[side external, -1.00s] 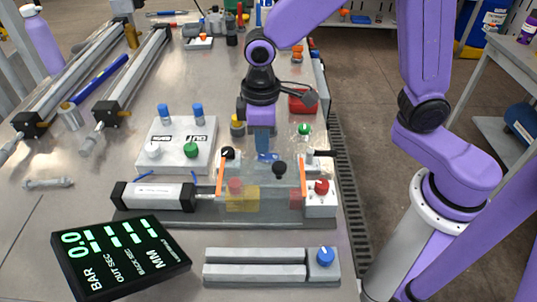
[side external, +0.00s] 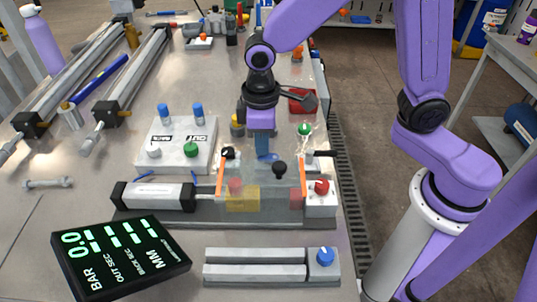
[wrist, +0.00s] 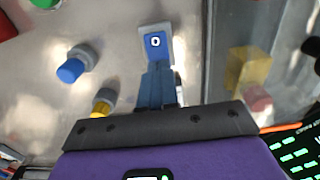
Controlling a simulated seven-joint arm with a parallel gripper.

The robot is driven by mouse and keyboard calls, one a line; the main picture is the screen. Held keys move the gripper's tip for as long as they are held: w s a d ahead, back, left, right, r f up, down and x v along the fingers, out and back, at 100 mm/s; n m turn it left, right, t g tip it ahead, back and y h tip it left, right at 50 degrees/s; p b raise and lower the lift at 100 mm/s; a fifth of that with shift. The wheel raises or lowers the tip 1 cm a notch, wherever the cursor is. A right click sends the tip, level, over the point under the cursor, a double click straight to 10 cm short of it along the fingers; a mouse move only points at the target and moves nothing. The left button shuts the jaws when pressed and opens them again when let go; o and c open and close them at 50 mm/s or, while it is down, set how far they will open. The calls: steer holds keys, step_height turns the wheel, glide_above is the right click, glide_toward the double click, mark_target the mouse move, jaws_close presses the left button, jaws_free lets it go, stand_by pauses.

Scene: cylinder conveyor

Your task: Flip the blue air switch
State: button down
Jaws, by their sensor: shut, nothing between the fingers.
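The blue air switch (wrist: 155,43) shows in the wrist view as a blue rocker marked 0 in a grey frame. In the side view it is a small blue patch (side external: 268,157) behind the clear guard, partly hidden by my fingers. My gripper (wrist: 157,68) is shut with nothing between its blue fingers. The fingertips reach the near edge of the switch in the wrist view. In the side view my gripper (side external: 263,152) points down just above or at the switch; I cannot tell whether it touches.
A clear guard with orange posts (side external: 303,176) stands in front of the switch. A box with blue, white and green knobs (side external: 177,158) is to the left. A black display (side external: 121,257) reads 0.0 BAR. A green-topped knob (side external: 304,130) is close on the right.

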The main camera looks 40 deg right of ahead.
steer(key=shift+f, duration=0.6)
stand_by(0.3)
steer(key=shift+r, duration=3.55)
steer(key=s+d+n, duration=0.1)
steer(key=s+d, duration=0.6)
steer(key=s, duration=0.2)
steer(key=s+d+f+n, duration=0.1)
steer(key=s+d+n, duration=0.1)
steer(key=s+d, duration=0.5)
steer(key=shift+s+n, duration=0.3)
steer(key=shift+s, duration=0.95)
steer(key=w+a+r+n+g+y, duration=0.1)
steer(key=w+a+r+n, duration=0.3)
steer(key=w+n, duration=0.3)
steer(key=w+a+r+n+g+y, duration=0.1)
steer(key=w+a+r+n, duration=0.3)
steer(key=w, duration=0.8)
steer(key=shift+w+a+n, duration=0.15)
steer(key=shift+a+n, duration=0.95)
steer(key=shift+n, duration=0.6)
